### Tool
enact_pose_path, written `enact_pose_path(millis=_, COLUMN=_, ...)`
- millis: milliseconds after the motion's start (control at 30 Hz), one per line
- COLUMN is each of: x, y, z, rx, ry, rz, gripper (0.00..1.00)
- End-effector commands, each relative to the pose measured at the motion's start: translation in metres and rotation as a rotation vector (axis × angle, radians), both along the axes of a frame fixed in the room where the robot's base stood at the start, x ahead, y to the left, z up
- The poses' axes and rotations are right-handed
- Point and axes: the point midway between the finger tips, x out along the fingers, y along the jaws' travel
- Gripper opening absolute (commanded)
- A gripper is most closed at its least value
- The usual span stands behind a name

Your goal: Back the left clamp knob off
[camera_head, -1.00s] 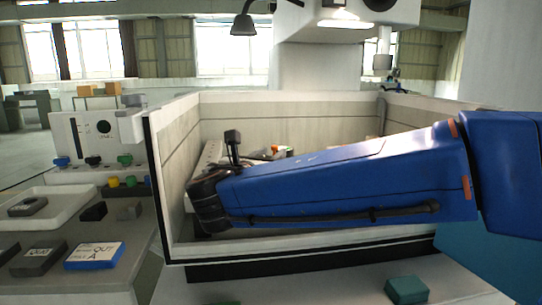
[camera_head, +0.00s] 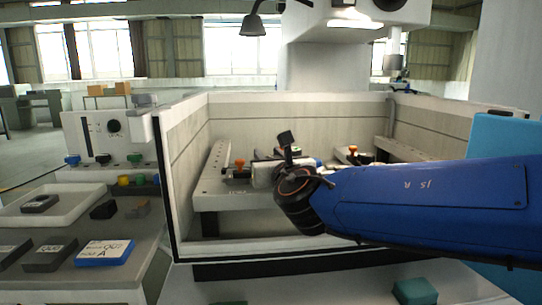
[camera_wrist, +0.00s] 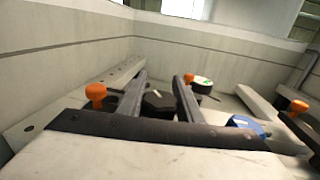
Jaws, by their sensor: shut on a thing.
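In the wrist view, one orange clamp knob (camera_wrist: 96,93) stands on the left, apart from my fingers. My gripper (camera_wrist: 160,82) is shut on a dark faceted piece (camera_wrist: 158,103) with a pale mark; I cannot tell whether this is a knob. A second orange knob (camera_wrist: 189,78) shows close by the right fingertip, and a third (camera_wrist: 298,107) stands farther right. In the head view, the left orange knob (camera_head: 240,163) shows on a dark clamp at the left rail, and another orange knob (camera_head: 353,149) is behind my arm. My fingertips are not clear there.
The pale tank walls (camera_head: 165,190) surround the work area, and a pale rail (camera_head: 215,185) runs along its left. A blue part (camera_wrist: 246,124) lies right of my gripper. The spindle head (camera_head: 340,20) hangs above. A tray (camera_head: 60,203) and labelled blocks stand outside left.

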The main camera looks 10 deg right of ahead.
Motion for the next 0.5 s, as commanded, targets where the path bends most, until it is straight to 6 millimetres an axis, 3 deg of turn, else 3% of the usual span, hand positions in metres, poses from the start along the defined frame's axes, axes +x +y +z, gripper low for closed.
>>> enact_pose_path(millis=500, x=-0.0009, y=0.0045, z=0.0008, rx=-0.001, ry=-0.001, rz=0.132, gripper=0.1)
